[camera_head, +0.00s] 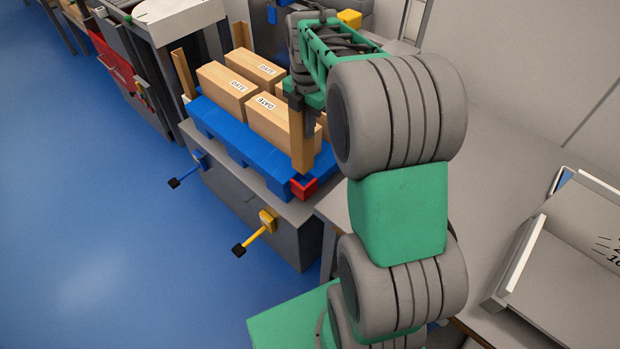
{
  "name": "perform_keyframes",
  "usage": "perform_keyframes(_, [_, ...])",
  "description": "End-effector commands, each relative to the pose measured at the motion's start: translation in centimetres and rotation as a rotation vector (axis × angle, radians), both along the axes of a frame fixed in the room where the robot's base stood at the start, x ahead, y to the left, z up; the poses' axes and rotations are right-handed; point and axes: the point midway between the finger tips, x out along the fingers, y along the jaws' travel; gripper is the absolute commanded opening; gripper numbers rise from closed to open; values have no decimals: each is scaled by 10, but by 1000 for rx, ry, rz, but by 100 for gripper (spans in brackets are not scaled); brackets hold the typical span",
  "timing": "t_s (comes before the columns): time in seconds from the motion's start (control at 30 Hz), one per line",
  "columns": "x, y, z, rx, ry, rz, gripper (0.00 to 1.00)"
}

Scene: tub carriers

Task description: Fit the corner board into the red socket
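The corner board (302,147) is a tan upright post at the near right corner of the blue pallet (232,139). My gripper (301,106) is around its upper end and looks shut on it, though the fingers are partly hidden by my arm. The red socket (305,188) is on the pallet's near right corner. The board's lower end is right at the socket's top; I cannot tell whether it is inside or just above it. The board looks close to upright.
Several tan cartons (228,89) labelled DATE stand on the pallet, close beside the board. Other corner posts (184,73) stand at the far corners. The pallet rests on a grey base with blue (199,159) and yellow (267,221) levers. Blue floor at left is clear.

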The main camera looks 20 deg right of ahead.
Motion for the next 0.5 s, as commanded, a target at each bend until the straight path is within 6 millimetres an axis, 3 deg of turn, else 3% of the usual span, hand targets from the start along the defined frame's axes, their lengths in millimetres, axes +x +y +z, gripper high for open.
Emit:
perform_keyframes(0.13, [-2,0,-33,1,7,-2,0])
perform_keyframes(0.5, [-2,-1,-95,1,5,-7,0])
